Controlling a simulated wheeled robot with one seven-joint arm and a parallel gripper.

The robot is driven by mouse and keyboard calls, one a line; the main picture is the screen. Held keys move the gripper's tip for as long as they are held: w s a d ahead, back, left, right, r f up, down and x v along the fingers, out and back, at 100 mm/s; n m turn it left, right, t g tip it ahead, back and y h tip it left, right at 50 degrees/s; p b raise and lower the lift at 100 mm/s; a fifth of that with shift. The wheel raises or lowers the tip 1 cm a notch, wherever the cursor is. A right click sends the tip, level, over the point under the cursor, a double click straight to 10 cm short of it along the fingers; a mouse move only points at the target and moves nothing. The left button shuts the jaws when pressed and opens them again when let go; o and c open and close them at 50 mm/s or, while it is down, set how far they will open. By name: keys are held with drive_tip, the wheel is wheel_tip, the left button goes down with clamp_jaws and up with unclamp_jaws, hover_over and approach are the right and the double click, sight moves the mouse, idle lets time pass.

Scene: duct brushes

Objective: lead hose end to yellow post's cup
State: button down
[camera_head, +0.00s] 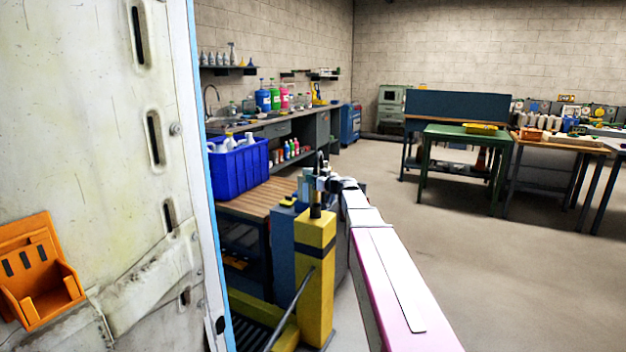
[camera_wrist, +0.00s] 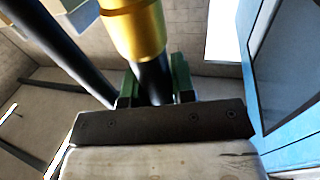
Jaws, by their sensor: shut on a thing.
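The yellow post (camera_head: 315,275) stands upright near the middle of the head view, with a dark band near its top. A narrow black upright piece (camera_head: 316,207) shows above its top; I cannot tell whether this is the cup or part of the hose. My gripper (camera_wrist: 156,85) has green fingers, shut on the black hose end (camera_wrist: 153,80), which has a brass-coloured collar (camera_wrist: 135,30). In the head view my gripper (camera_head: 322,178) is small, just above the post's top. Whether the hose end touches the cup is not clear.
A blue post (camera_head: 284,245) stands close left of the yellow one. A thin dark rod or hose (camera_head: 289,310) slants by its base. A pale panel (camera_head: 100,130) with an orange holder (camera_head: 38,270) fills the left. A blue crate (camera_head: 240,168) sits on a wooden bench.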

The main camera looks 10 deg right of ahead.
drive_tip(key=shift+f, duration=0.2)
drive_tip(key=shift+f, duration=2.6)
drive_tip(key=c, duration=0.9)
unclamp_jaws()
